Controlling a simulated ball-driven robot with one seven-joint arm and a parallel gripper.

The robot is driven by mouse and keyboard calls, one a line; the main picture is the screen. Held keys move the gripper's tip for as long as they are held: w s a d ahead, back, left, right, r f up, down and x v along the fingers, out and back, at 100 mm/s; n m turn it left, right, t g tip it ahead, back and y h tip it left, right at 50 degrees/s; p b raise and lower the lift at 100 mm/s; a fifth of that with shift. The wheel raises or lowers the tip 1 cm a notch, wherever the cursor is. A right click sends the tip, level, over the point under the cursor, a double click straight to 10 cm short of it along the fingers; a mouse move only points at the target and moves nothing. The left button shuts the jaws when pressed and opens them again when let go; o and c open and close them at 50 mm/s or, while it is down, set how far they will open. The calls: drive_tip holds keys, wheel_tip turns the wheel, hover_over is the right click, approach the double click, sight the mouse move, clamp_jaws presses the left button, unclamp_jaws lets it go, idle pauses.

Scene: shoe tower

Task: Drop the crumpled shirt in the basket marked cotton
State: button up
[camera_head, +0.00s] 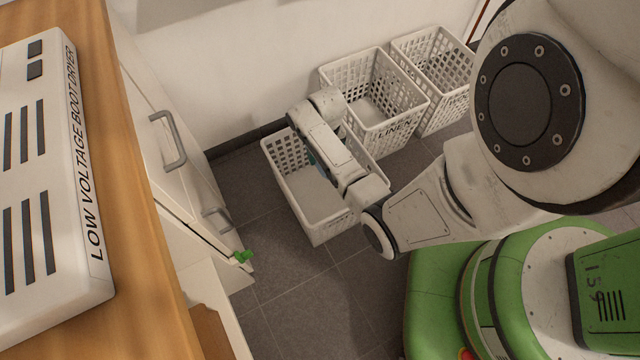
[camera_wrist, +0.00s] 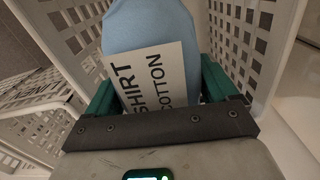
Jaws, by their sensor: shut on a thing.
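My gripper (camera_wrist: 158,92) has its green fingers shut on the shirt (camera_wrist: 150,28), a light blue bundle with a white tag reading "SHIRT COTTON". In the wrist view, white lattice basket walls rise on both sides of the shirt. In the head view my gripper (camera_head: 311,160) hangs over the nearest white basket (camera_head: 290,184), and the arm hides part of it. Any marking on this basket is hidden.
A basket marked "LINEN" (camera_head: 408,108) stands behind, with another white basket (camera_head: 440,62) beyond it; its marking is unclear. Grey floor (camera_head: 290,280) is clear in front.

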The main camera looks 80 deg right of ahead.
drive_tip(key=shift+f, duration=0.55)
drive_tip(key=o, duration=0.9)
drive_tip(key=shift+r, duration=0.15)
wheel_tip(320, 180, up, 11)
drive_tip(key=p, duration=0.4)
drive_tip(key=shift+f+p, duration=0.2)
drive_tip(key=shift+p, duration=0.1)
